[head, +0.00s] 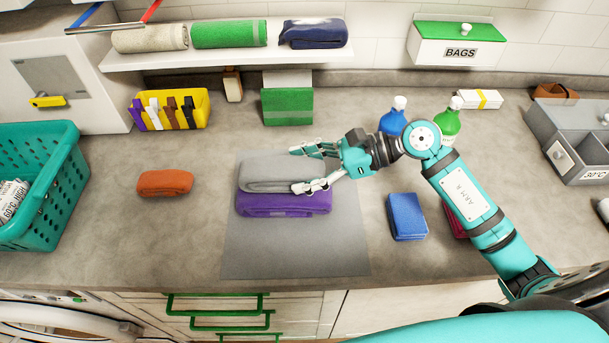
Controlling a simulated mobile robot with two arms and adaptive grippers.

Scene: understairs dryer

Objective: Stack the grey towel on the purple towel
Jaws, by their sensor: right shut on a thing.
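The grey towel (265,172) is folded and lies level on top of the purple towel (284,204), with no gap visible between them. The purple towel's front side shows below it. My right gripper (296,168) comes in from the right and is shut on the grey towel, one finger at its back edge and one at its front. Whether the purple towel bears the grey towel's full weight cannot be told. My left gripper is not in view.
Both towels are over a grey mat (295,250) on the counter. An orange towel (165,183) lies to the left, and blue folded cloths (406,216) lie to the right. A teal basket (40,185) stands far left. Bottles (446,124) stand behind my right arm.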

